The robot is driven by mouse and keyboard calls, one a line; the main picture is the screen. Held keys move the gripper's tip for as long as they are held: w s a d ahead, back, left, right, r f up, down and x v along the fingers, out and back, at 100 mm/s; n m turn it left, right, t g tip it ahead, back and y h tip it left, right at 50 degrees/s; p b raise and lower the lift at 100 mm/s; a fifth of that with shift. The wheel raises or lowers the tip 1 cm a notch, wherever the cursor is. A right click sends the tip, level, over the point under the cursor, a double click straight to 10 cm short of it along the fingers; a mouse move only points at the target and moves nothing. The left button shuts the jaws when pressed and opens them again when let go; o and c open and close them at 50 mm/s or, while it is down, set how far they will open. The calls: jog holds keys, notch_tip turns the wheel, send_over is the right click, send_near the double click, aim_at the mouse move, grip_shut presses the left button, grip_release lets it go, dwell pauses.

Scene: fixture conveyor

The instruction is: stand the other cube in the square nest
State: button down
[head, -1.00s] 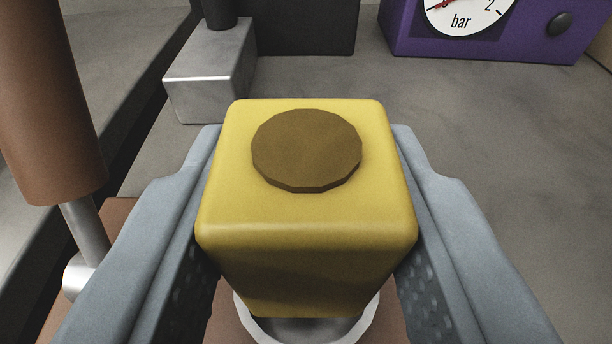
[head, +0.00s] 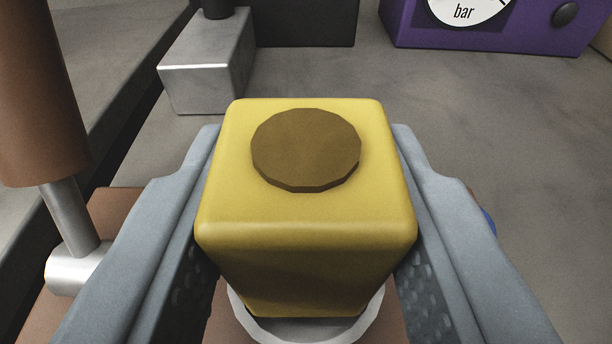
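A yellow cube (head: 306,225) with a brown round disc (head: 306,149) on its top face is between the two grey fingers of my gripper (head: 306,240). The fingers press against its left and right sides. Under the cube, part of a pale round ring (head: 262,328) shows on a brown block or plate (head: 30,318). The cube hides most of the ring, and I cannot tell whether the cube touches it. No square nest can be made out in this view.
A brown cylinder with a metal rod (head: 45,120) stands at the left. A metal block (head: 205,75) is behind it. A dark box (head: 305,22) and a purple gauge box (head: 500,22) stand at the back. A blue bit (head: 489,222) shows past the right finger. Grey surface is clear at right.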

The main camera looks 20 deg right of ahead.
jog(key=shift+f, duration=1.05)
jog(key=c, duration=1.3)
grip_release()
jog(key=shift+o, duration=0.2)
jog(key=o, duration=0.6)
jog(key=shift+c, duration=0.2)
jog(key=shift+s, duration=0.1)
jog(key=v, duration=1.7)
